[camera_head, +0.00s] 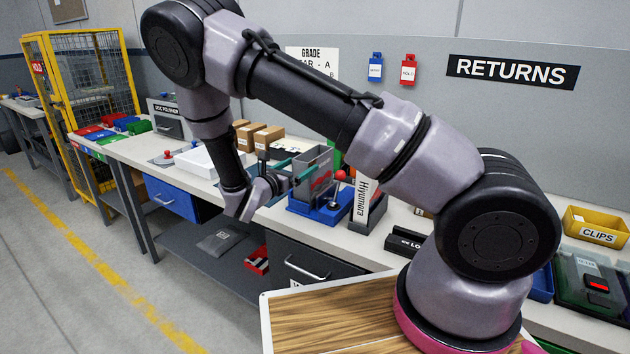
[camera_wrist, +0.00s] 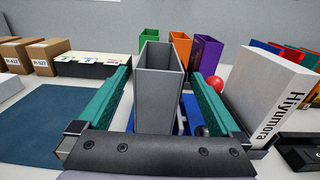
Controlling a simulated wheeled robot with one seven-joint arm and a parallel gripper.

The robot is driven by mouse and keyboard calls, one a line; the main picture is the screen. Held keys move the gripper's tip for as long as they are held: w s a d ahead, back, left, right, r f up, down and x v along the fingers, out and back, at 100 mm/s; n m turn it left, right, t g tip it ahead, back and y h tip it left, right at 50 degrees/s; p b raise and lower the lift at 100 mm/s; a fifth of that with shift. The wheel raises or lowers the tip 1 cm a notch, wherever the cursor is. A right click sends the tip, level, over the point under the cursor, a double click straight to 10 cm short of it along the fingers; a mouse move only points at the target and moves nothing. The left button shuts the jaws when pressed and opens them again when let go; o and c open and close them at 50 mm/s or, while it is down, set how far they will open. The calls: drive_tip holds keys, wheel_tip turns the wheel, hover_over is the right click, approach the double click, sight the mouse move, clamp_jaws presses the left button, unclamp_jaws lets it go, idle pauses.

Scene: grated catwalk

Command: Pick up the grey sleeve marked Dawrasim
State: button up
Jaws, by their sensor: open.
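A grey open-topped sleeve (camera_wrist: 158,95) stands upright in the wrist view, and it also shows in the head view (camera_head: 317,165) above a blue base (camera_head: 322,210). A red patch shows on its side in the head view; I cannot read a name on it. My gripper (camera_wrist: 160,76) is open, with one teal finger on each side of the sleeve and a gap visible on both sides. In the head view my gripper (camera_head: 303,170) reaches in from the left at the sleeve. The sleeve's lower part is hidden behind my gripper body in the wrist view.
Green (camera_wrist: 149,38), orange (camera_wrist: 180,45) and purple (camera_wrist: 207,52) sleeves stand behind. Brown boxes (camera_wrist: 48,55) are at left; a blue mat (camera_wrist: 50,125) is clear.

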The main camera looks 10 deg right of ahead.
sight(314, 156)
drive_tip(key=x, duration=0.8)
drive_tip(key=shift+w+d+r, duration=0.1)
drive_tip(key=shift+w, duration=0.15)
clamp_jaws()
